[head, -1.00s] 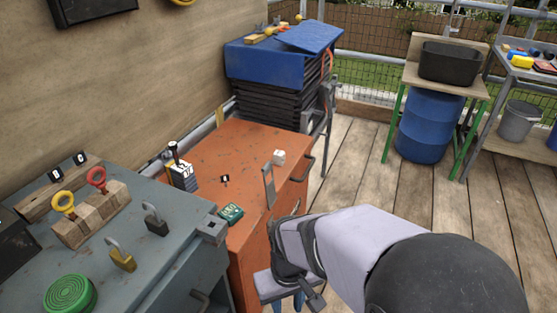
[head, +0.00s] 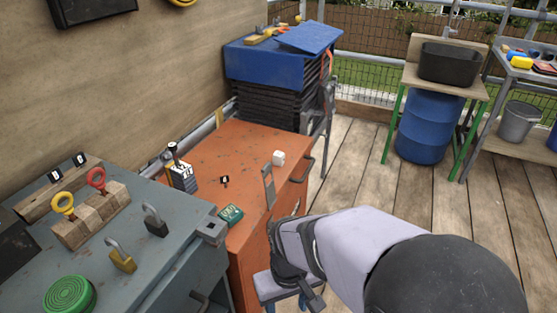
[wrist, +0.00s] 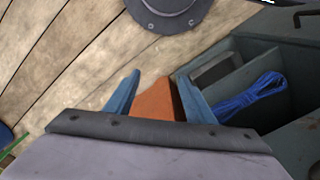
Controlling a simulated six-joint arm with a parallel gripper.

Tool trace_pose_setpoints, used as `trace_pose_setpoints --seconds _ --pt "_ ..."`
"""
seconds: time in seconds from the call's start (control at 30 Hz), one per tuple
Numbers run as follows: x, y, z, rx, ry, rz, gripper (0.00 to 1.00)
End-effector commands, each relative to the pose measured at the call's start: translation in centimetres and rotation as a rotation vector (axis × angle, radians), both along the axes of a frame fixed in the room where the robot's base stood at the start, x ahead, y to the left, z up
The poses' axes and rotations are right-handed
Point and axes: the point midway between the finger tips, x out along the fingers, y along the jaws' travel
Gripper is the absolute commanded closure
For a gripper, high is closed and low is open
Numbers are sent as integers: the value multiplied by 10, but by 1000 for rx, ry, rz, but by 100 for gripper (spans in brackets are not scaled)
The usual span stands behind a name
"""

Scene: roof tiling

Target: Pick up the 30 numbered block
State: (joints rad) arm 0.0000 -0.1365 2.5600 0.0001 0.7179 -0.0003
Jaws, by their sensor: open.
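Small black tags with white marks (head: 56,175) are on a wooden rail at the left; I cannot tell which thing bears 30. My gripper (head: 284,296) hangs beside the front right of the orange cabinet, below its top and apart from the blocks. In the wrist view my gripper (wrist: 160,86) has its blue fingers apart, with nothing between them.
A green block (head: 230,215) and an upright grey metal piece (head: 268,187) are near the cabinet's front edge. The grey bench (head: 165,240) holds padlocks and a green disc (head: 69,293). In the wrist view, an open compartment holds blue rope (wrist: 248,95).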

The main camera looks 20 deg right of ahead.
Motion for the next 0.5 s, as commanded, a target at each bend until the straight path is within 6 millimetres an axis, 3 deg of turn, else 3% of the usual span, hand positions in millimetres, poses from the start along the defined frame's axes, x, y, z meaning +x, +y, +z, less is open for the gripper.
trace_pose_setpoints --seconds 0.17,0.27,0.37,0.5 --pt "5 -2 2 -6 -13 -8 50" --pt "23 -12 7 -28 -66 -36 50" --pt "60 -31 21 -66 -178 -92 50" --pt "140 -69 62 -112 -434 -200 50"
